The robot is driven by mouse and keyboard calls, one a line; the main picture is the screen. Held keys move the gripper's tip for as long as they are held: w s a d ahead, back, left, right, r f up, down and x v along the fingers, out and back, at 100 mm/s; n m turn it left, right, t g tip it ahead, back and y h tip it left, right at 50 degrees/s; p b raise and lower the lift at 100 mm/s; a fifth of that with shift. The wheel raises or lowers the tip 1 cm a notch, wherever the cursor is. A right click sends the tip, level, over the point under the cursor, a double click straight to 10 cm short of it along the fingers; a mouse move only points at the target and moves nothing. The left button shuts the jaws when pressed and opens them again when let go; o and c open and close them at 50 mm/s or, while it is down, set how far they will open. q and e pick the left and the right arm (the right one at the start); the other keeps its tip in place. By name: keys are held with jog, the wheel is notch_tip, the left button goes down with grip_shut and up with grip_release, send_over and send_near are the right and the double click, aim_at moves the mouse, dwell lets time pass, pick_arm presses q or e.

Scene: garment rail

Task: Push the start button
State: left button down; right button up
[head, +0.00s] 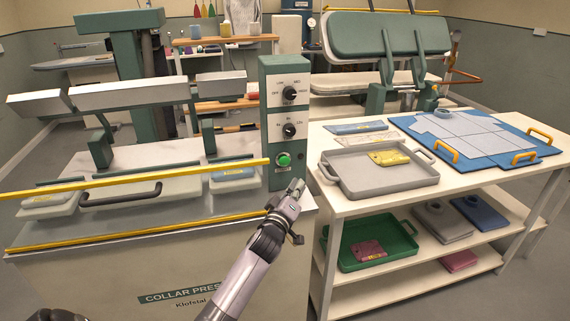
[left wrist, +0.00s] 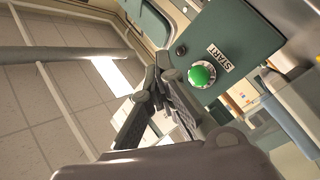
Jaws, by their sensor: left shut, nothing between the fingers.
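The green start button (head: 284,159) is on the lower front of the green control panel (head: 270,120) of the collar press. The button also shows in the left wrist view (left wrist: 202,74), with a START label (left wrist: 221,59) beside it. My left gripper (head: 296,186) is shut and empty, just below and slightly right of the button in the head view. In the left wrist view its fingers (left wrist: 160,85) are close to the button, with a gap visible in the picture. I cannot tell the exact distance. My right gripper is not clearly in view.
Two dials sit above the button on the panel. A yellow bar (head: 140,185) crosses the press front. To the right, a table (head: 310,150) holds a grey tray (head: 375,180) and a blue board (head: 490,155); a green tray (head: 365,262) is on its shelf.

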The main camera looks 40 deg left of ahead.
aim_at(284, 161)
pick_arm(q)
jog(key=w+a+b, duration=0.2)
jog(key=w+a, duration=0.3)
jog(key=a, duration=0.1)
jog(key=shift+w+a, duration=0.1)
dwell(1.5)
jog(key=shift+w+a+r, duration=0.1)
jog(key=shift+a+r, duration=0.1)
jog(key=shift+a, duration=0.05)
